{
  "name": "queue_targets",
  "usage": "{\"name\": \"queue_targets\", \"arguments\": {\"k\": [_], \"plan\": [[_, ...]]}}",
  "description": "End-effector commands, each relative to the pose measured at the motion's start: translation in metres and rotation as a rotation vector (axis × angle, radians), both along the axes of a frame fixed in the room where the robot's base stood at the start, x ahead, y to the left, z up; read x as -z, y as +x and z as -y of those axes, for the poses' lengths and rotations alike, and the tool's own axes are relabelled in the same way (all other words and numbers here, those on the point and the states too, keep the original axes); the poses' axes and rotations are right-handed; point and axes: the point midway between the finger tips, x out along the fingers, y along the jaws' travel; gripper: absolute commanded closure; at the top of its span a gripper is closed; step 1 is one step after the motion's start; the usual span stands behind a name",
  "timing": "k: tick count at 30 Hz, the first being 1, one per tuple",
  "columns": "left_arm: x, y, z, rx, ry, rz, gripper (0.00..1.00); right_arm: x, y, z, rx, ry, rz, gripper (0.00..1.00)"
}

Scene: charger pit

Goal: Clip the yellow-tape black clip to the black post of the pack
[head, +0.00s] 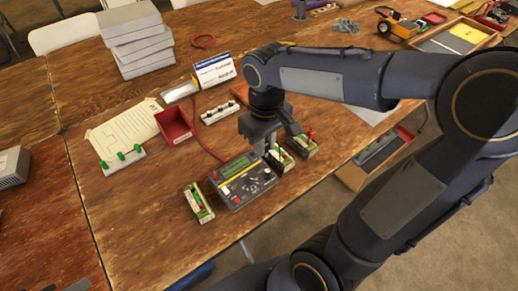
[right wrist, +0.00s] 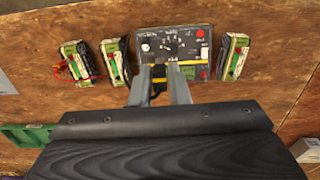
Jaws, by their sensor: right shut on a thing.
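My right gripper (head: 272,150) points down over the charger's far right edge, beside the middle battery pack (head: 279,159). In the right wrist view the gripper (right wrist: 162,86) is shut on a small black clip with yellow tape (right wrist: 159,84), mostly hidden between the fingers. The clip is in front of the charger (right wrist: 172,42) and apart from the packs. The middle pack (right wrist: 114,61) is just left of the fingers there. A pack with a red clip (right wrist: 61,68) at its end stands farther left (right wrist: 76,62). Another pack (right wrist: 232,58) stands right of the charger. I cannot make out the black post.
A red tray (head: 174,124), a paper sheet (head: 122,130), a rack with green pegs (head: 124,160) and a white strip (head: 220,112) lie on the wooden table. Grey boxes (head: 140,48) are stacked behind.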

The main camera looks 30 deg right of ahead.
Motion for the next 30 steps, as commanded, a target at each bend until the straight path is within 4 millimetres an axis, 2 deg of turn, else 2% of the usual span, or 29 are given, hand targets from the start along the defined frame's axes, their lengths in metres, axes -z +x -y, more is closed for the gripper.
{"name": "queue_targets", "arguments": {"k": [3,18,30], "plan": [[-0.008,0.0,0.0,0.0,0.0,0.0,0.64,-0.002,0.016,0.027,0.006,0.0,-0.003,0.97],[-0.041,0.0,0.0,0.0,0.0,0.0,0.64,-0.003,0.079,0.136,0.005,0.0,-0.004,0.97],[-0.074,0.0,0.0,0.0,0.0,0.0,0.64,-0.003,0.12,0.206,0.002,0.0,-0.003,0.97]]}}
